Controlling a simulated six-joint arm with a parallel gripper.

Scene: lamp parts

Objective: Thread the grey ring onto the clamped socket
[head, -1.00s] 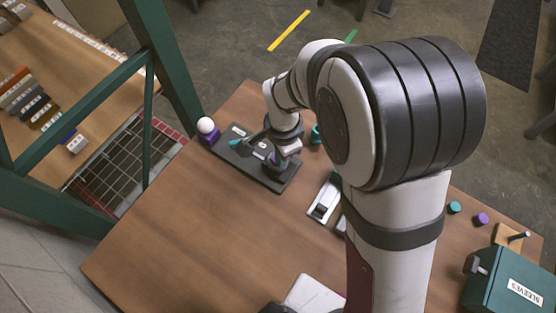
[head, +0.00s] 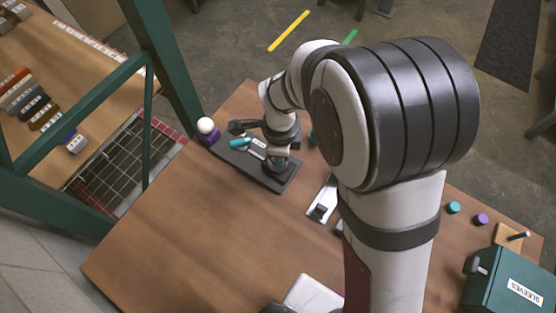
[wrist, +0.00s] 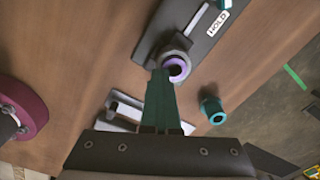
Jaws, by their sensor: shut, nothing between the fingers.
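A purple hollow socket (wrist: 177,70) stands at the end of the dark board (wrist: 205,50) in the wrist view. A dark grey collar-like piece (wrist: 173,50) is at the socket; I cannot tell whether it is the ring, or whether it is around the socket or just beside it. My gripper's green fingers (wrist: 160,76) are shut and empty, their tips close to the socket's left side in the picture. In the head view my gripper's wrist hides part of the dark board (head: 229,158), and the ring cannot be made out.
A teal cylinder (wrist: 211,108) stands right of my fingers. A white fixture (head: 323,201) is near the board. A white ball on a purple base (head: 207,130) is at the board's far left. A green SLEEVES box (head: 512,285) is at right. The left-front table is clear.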

